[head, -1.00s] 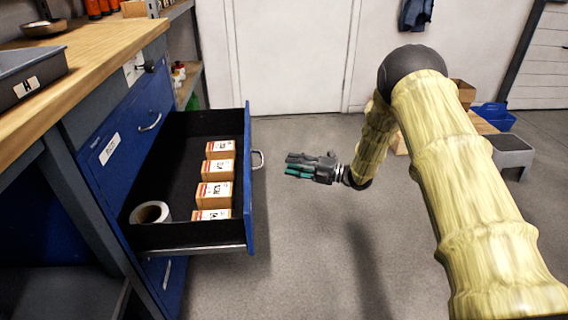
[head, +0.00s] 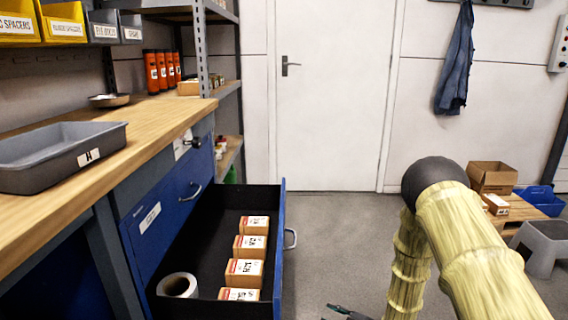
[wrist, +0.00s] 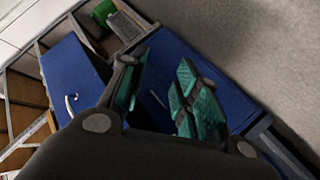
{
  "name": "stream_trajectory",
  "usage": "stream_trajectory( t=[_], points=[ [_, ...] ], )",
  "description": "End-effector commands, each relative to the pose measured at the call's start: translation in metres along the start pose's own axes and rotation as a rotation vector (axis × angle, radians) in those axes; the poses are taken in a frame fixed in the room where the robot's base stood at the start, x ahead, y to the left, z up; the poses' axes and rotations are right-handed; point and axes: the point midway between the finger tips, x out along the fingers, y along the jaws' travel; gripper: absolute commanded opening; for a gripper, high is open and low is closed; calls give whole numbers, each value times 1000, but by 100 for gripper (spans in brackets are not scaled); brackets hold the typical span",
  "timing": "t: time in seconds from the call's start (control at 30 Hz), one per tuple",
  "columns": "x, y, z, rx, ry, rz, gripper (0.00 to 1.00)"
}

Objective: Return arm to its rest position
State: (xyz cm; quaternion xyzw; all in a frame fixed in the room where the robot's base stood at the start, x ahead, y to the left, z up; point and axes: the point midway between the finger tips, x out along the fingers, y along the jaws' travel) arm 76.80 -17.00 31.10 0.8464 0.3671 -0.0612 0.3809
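My arm, in a pale bamboo-like cover, reaches down at the right of the head view. My gripper (head: 347,314) only just shows at the bottom edge of the head view, right of the open drawer and apart from it. In the wrist view my gripper (wrist: 160,95) shows its teal finger pads spread apart with nothing between them. Behind the fingers are the blue cabinet fronts and grey floor.
A grey tray (head: 60,160) stands on the wooden bench (head: 160,130). A cardboard box (head: 492,178), blue bin (head: 538,198) and grey step stool (head: 541,245) are at right. Floor between is clear.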

Motion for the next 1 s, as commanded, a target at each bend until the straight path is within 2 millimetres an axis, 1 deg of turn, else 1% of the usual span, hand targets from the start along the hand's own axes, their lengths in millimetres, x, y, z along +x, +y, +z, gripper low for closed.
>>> stream_trajectory(
  t=[0.03,0.07,0.1,0.17,0.2,0.27,0.3,0.37,0.4,0.47,0.5,0.57,0.6,0.7,0.8,1.0],
  points=[
    [-12,-28,11,96,-73,-20,32],
    [-19,-42,18,153,-116,-28,32],
    [-29,-61,26,225,-174,-39,32],
    [-46,-90,36,331,-261,-53,32],
    [-58,-109,43,400,-319,-60,32],
    [-78,-136,50,497,-405,-70,32],
    [-92,-154,54,561,-463,-73,32],
    [-114,-180,59,653,-549,-78,32],
    [-130,-197,61,712,-608,-79,32],
    [-154,-222,63,796,-695,-80,32],
    [-170,-237,63,850,-753,-78,32],
    [-194,-259,62,924,-837,-73,32],
    [-210,-272,61,968,-889,-69,32],
    [-244,-298,56,1058,-1001,-56,32],
    [-273,-318,49,1131,-1099,-40,32],
    [-327,-350,34,1245,-1272,-5,32]
  ],
)
